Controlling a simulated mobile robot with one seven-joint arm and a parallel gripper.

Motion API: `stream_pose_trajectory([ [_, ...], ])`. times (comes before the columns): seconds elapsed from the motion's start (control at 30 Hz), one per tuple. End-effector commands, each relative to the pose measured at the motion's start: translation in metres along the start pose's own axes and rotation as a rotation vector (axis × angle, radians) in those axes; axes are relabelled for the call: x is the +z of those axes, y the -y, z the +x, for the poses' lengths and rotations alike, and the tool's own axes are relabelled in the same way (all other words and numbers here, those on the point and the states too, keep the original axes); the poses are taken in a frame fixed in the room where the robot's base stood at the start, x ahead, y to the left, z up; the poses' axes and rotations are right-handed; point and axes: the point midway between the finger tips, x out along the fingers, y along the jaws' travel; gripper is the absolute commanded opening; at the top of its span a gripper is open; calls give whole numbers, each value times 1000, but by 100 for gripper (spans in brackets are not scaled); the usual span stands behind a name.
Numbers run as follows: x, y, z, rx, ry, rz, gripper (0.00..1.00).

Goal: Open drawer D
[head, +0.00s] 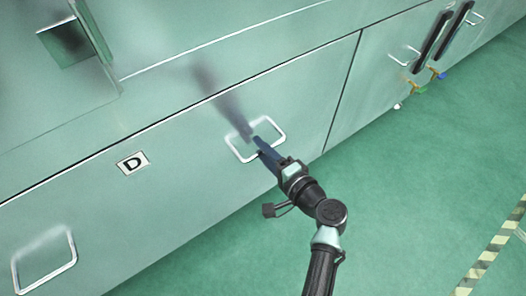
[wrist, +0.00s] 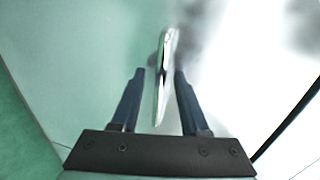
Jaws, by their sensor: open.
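Drawer D (head: 190,165) is a wide pale green front, closed flush as far as I can see, with a black-on-white label "D" (head: 133,162). It has two metal bow handles. The left handle (head: 74,248) is at the lower left of the head view. The right handle (head: 281,132) is at my gripper (head: 257,141). In the wrist view the bright handle bar (wrist: 162,98) runs between the two dark fingers of my gripper (wrist: 160,73). Gaps show on both sides, so the jaws are open around it and not closed on it.
A vertical seam (head: 343,92) separates drawer D from a neighbouring front with another handle (head: 404,53) and dark upright bars (head: 432,42). A box-like recess (head: 68,42) is at the upper left. The green floor (head: 420,170) is open at right, with a striped tape line (head: 490,250).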

Motion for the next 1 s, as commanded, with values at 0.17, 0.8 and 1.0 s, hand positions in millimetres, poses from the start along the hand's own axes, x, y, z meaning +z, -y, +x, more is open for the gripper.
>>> stream_pose_trajectory([
  [0.17,0,0,0,0,0,0,45],
  [0.8,0,0,0,0,0,0,0],
  [1.0,0,0,0,0,0,0,0],
])
